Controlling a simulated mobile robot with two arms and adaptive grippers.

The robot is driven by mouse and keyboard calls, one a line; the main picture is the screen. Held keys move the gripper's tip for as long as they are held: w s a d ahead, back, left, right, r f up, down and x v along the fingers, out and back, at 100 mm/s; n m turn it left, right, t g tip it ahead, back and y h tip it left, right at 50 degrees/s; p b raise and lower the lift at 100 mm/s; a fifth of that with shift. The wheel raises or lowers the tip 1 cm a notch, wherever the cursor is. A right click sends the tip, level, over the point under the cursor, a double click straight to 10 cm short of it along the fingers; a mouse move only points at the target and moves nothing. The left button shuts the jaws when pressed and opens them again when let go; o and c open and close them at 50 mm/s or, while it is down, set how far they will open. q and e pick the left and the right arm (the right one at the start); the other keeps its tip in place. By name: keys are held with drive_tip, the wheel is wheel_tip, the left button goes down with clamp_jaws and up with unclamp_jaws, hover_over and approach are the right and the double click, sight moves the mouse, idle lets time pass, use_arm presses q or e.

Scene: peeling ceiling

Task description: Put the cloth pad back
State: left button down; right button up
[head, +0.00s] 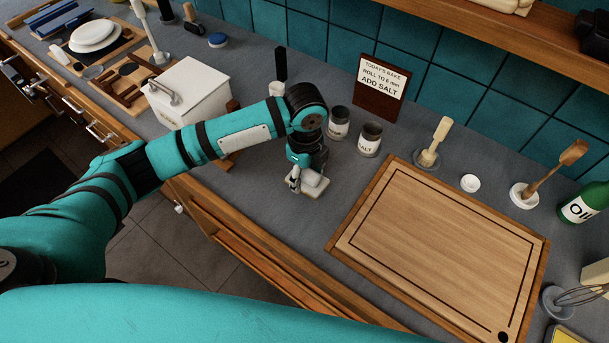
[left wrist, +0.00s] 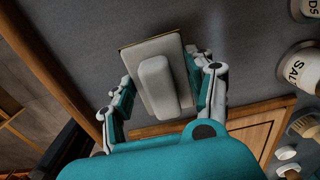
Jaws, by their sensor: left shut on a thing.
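The cloth pad (head: 317,187) is a pale block with a raised grip on a flat base. It shows near the counter's front edge, left of the cutting board. My left gripper (head: 305,180) is shut on it from above. My right gripper is not in view.
Two cups, one the salt cup (head: 369,140), stand behind the gripper. The cutting board (head: 340,245) lies to the right, with a brush (head: 433,140) on a round base behind it. A white box (head: 190,90) stands left. A recipe sign (head: 381,85) leans behind.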

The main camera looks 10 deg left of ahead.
sight(305, 182)
use_arm(q)
drive_tip(key=shift+w+a, duration=0.1)
drive_tip(key=shift+w, duration=0.25)
drive_tip(key=shift+f, duration=0.3)
wheel_tip(305, 182, down, 2)
drive_tip(key=shift+f+p, duration=0.1)
drive_tip(key=shift+p, duration=0.65)
drive_tip(key=shift+a+f, duration=0.1)
drive_tip(key=shift+f, duration=0.3)
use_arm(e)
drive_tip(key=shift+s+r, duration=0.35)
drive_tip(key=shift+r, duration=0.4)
use_arm(q)
drive_tip(key=shift+f, duration=0.15)
drive_tip(key=shift+f, duration=0.1)
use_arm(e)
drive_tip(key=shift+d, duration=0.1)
